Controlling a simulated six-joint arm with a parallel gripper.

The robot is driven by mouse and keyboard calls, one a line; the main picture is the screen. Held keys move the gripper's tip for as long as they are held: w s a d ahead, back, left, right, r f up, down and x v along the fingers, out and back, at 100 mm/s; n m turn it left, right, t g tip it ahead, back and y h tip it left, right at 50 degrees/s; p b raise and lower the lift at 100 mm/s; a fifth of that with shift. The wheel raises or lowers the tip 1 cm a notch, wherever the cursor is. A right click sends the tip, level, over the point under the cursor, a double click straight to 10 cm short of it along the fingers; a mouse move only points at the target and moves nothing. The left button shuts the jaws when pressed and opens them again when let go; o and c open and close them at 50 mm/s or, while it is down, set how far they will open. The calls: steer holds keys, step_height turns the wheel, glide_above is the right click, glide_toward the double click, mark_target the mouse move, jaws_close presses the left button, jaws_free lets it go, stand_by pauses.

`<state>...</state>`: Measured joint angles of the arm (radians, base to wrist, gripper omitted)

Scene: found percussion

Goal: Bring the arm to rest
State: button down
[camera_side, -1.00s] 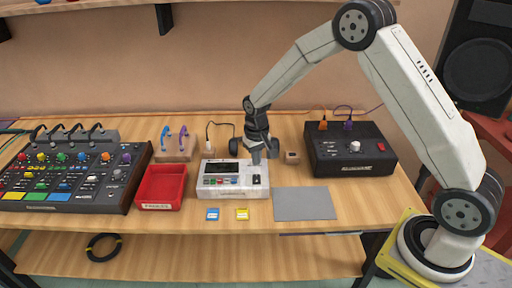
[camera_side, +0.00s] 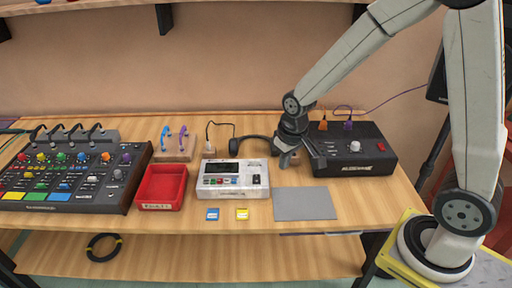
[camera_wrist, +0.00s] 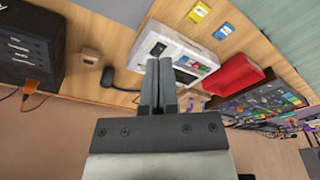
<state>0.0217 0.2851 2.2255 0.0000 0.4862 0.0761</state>
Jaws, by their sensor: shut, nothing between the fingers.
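My gripper (camera_side: 284,163) hangs above the bench, just right of the white sampler box (camera_side: 233,180) and behind the grey mat (camera_side: 305,204). Its fingers are together with nothing between them. In the wrist view the closed fingers of my gripper (camera_wrist: 166,68) point toward the white box (camera_wrist: 178,50), and its near edge is partly hidden behind them. The gripper appears clear of the bench top and holds no object.
A black box (camera_side: 352,165) with orange and purple plugs stands close on the right. A red tray (camera_side: 161,189), blue card (camera_side: 212,214), yellow card (camera_side: 242,214) and mixer (camera_side: 75,175) are to the left. The mat is bare.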

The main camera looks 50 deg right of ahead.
steer(key=s+r+n+t, duration=0.1)
steer(key=s, duration=0.7)
steer(key=shift+s+a, duration=0.35)
steer(key=shift+a, duration=0.05)
